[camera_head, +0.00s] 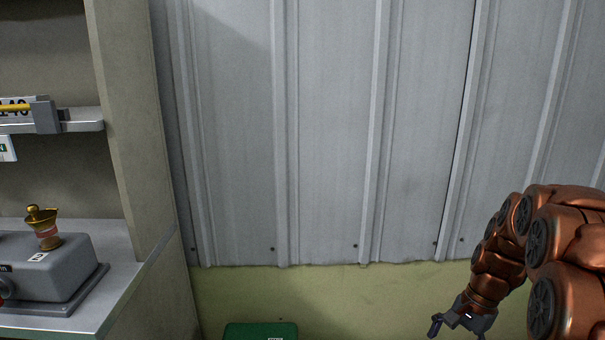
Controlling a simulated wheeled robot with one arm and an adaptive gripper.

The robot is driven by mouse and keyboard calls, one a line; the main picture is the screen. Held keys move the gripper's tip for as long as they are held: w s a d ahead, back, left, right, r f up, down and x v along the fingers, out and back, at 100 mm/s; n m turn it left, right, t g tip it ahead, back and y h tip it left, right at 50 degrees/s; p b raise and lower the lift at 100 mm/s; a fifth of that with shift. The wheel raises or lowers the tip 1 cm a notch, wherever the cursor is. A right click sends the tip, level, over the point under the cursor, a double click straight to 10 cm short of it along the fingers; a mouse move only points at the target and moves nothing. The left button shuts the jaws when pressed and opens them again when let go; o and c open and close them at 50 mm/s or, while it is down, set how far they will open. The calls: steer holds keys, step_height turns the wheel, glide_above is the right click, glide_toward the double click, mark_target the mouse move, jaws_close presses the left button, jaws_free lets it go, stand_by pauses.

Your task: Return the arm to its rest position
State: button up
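My copper-coloured arm (508,245) is folded at the right edge of the head view. My gripper (456,326) is at its lower end, near the bottom edge, in front of the yellow-green lower wall. Its dark finger parts are small and partly cut off by the frame, so I cannot tell whether it is open or shut. I see nothing held in the part that shows.
A grey machine (50,270) with a brass fitting (43,227) stands on a counter (115,285) at left, below a shelf (85,121). A green object (261,331) shows at the bottom. A corrugated metal wall (325,130) fills the back.

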steer(key=s+a+r+n+h+p, duration=0.1)
steer(key=s+a+r+n+p, duration=0.5)
steer(key=s+a+r, duration=0.65)
steer(key=s+a+r+n+h+p, duration=0.1)
steer(key=s+a+r+n+p, duration=0.2)
steer(key=s+r+n+p, duration=0.3)
steer(key=s+r+p, duration=0.3)
steer(key=s+p, duration=0.1)
steer(key=s, duration=0.2)
steer(key=shift+s+r+g+h, duration=0.2)
steer(key=shift+r+g+h, duration=0.1)
steer(key=shift+g+h, duration=0.1)
steer(key=shift+a, duration=0.1)
steer(key=shift+c, duration=0.2)
